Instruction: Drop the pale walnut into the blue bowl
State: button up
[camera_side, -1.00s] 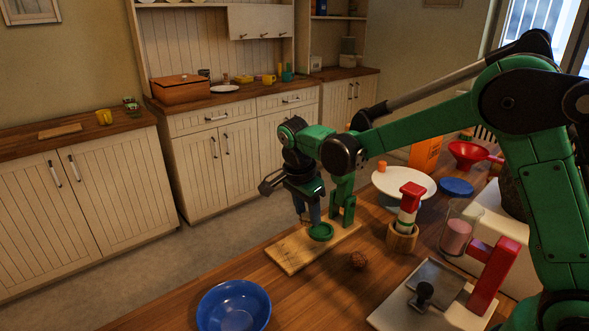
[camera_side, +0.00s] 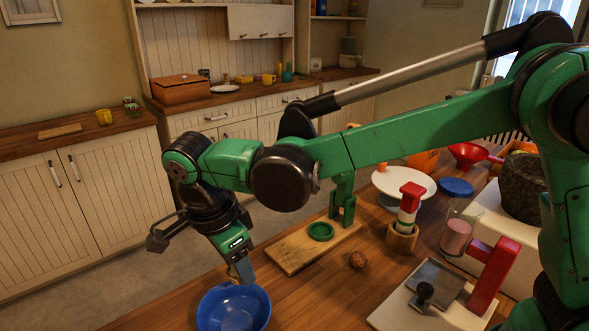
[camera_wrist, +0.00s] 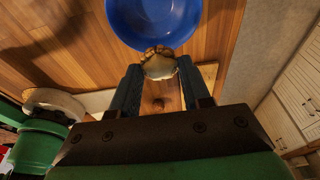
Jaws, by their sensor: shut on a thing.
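The pale walnut (camera_wrist: 160,65) is held between the two fingertips of my gripper (camera_wrist: 158,70) in the wrist view. My gripper (camera_side: 242,272) is shut on it and points down at the back rim of the blue bowl in the side view. The walnut cannot be made out clearly there. The blue bowl (camera_side: 233,310) stands on the wooden counter near its front edge, and its inside looks empty. In the wrist view the blue bowl (camera_wrist: 152,20) lies just beyond the walnut.
A darker brown walnut (camera_side: 358,260) lies on the counter. To the right are a red-handled press (camera_side: 495,275), a wooden cup (camera_side: 401,238) and a white plate (camera_side: 420,179).

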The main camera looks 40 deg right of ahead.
send_over(245, 319)
jog(key=shift+d+f, duration=0.1)
jog(key=shift+f, duration=2.75)
jog(key=o, duration=1.1)
jog(key=shift+r, duration=0.1)
jog(key=shift+a+r, duration=0.2)
jog(key=shift+r, duration=0.7)
jog(key=shift+a+r, duration=0.2)
jog(key=shift+r, duration=0.65)
jog(key=shift+a+r, duration=0.2)
jog(key=shift+r, duration=0.7)
jog(key=shift+d, duration=0.1)
jog(key=s+d+r+n+t+y, duration=0.1)
jog(key=s+d+n+t, duration=0.2)
jog(key=d+n, duration=0.6)
jog(key=s+d+r+n+t+y, duration=0.1)
jog(key=s+d+r+n+t, duration=0.1)
jog(key=d+n, duration=0.7)
jog(key=shift+s+t, duration=0.5)
jog(key=shift+t, duration=0.6)
